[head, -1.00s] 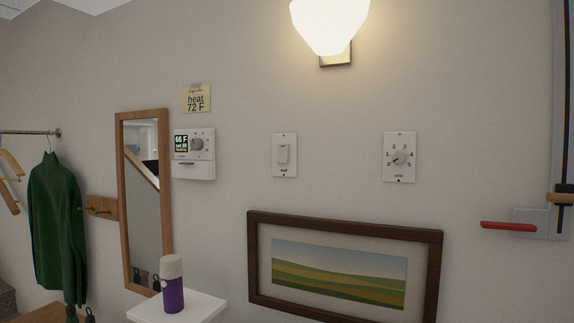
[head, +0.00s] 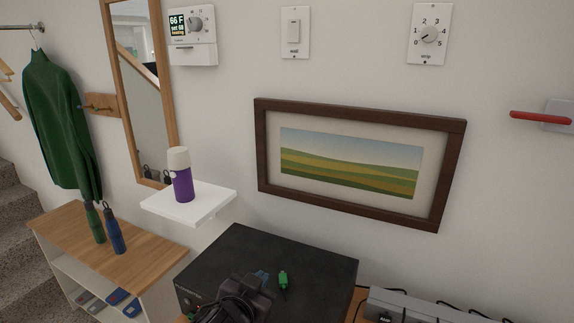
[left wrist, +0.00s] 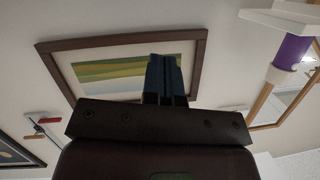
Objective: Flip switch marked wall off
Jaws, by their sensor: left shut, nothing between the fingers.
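The wall switch (head: 294,32) is a white plate with a rocker, high on the wall above the framed picture. Small lettering sits under the rocker, too blurred to read surely. I cannot tell which way the rocker is tipped. My left gripper (head: 262,278) is low in the head view, over the black box, well below the switch and apart from it. In the left wrist view the left gripper (left wrist: 166,77) is shut and empty, with the framed picture behind it. The switch does not show there. My right gripper is not in view.
A dial plate (head: 429,36) is right of the switch, a thermostat (head: 192,32) left. The framed picture (head: 262,150) hangs below. A purple bottle (head: 183,180) stands on a white shelf (head: 215,203). A red lever (head: 540,118) juts at right. A black box (head: 325,262) is below.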

